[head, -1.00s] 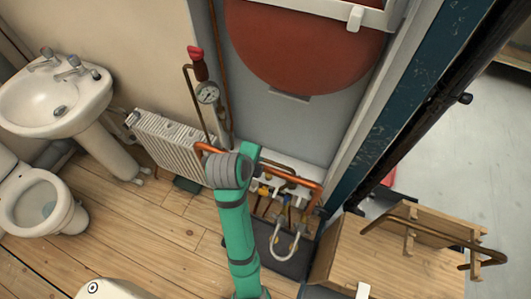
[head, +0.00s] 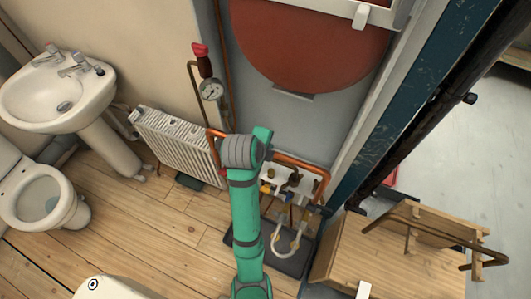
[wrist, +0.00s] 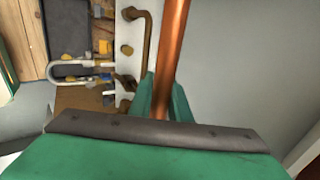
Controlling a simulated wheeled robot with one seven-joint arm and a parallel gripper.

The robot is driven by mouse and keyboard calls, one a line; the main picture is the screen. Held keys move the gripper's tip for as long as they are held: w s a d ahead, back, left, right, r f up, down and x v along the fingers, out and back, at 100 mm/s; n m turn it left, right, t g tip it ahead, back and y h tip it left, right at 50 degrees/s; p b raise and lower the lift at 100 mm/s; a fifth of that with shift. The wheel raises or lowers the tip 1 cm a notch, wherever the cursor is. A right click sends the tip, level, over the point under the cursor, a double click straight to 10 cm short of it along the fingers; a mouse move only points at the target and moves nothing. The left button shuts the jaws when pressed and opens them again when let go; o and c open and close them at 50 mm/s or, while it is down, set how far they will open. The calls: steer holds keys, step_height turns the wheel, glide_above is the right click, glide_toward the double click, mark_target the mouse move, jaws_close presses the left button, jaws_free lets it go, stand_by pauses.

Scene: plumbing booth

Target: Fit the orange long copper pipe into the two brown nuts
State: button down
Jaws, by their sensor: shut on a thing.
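The orange long copper pipe (head: 302,164) shows on both sides of my arm in the head view, with bent ends pointing down. In the wrist view, its straight part (wrist: 173,45) runs up from between my green jaws. My gripper (wrist: 160,98) is shut on the pipe. In the head view my arm hides the gripper and the pipe's middle. Small brown fittings (head: 294,179) sit on the white manifold below the pipe; I cannot tell surely which are the two nuts. The right pipe end is close to the manifold's right side; contact is unclear.
A white radiator (head: 178,143) and a pressure gauge (head: 212,90) stand left of the manifold. A red tank (head: 310,45) is above. A wooden bench (head: 385,262) with a bent brown pipe (head: 440,236) is at the right. A white hose loop (head: 287,240) hangs below the manifold.

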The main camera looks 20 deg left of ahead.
steer(key=w, duration=0.6)
steer(key=shift+w+d, duration=0.15)
steer(key=shift+w, duration=0.15)
stand_by(1.1)
steer(key=shift+r, duration=0.15)
